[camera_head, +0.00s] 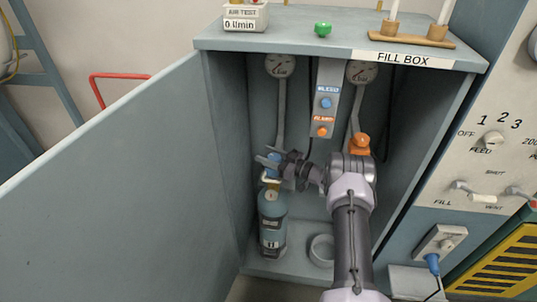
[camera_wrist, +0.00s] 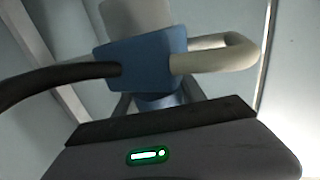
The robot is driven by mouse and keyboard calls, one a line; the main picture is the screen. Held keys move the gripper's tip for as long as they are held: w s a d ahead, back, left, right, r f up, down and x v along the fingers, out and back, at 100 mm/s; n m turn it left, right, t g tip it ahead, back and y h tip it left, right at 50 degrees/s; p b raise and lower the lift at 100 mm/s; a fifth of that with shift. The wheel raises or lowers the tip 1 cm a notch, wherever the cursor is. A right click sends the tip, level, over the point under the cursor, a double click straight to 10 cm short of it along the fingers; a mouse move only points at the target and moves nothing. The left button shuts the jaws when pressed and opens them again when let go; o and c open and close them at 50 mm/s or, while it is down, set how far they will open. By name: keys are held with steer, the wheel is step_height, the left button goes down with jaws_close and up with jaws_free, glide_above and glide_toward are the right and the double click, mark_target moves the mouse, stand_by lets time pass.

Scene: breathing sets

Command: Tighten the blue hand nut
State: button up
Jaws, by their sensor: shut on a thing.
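The blue hand nut (camera_head: 272,172) sits at the neck of the grey-blue cylinder (camera_head: 272,222), which stands upright at the left inside the fill box. My gripper (camera_head: 270,159) reaches in from the right and is shut on the nut, which its fingers partly hide. In the wrist view a blue block (camera_wrist: 140,60) has a dark hose on its left and a pale bent tube on its right. A rounded blue part (camera_wrist: 158,100) shows below it, partly hidden by the gripper body.
The fill box (camera_head: 405,58) has its door (camera_head: 110,190) open to the left. Inside are two gauges (camera_head: 281,65) (camera_head: 361,71), a panel with a blue and an orange knob (camera_head: 325,103), an orange-topped part (camera_head: 359,145) near my wrist, and a pale ring (camera_head: 321,248) on the floor.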

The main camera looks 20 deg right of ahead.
steer(key=shift+s+a+n+g+y, duration=0.15)
steer(key=shift+n+g+y, duration=0.6)
steer(key=shift+g+y, duration=0.1)
steer(key=shift+s+a+n+g+y, duration=0.1)
steer(key=shift+s+n+g+y, duration=0.05)
steer(key=shift+n+g+y, duration=0.65)
steer(key=shift+g+y, duration=0.25)
steer(key=o, duration=1.4)
steer(key=shift+a, duration=0.1)
steer(key=shift+c, duration=0.2)
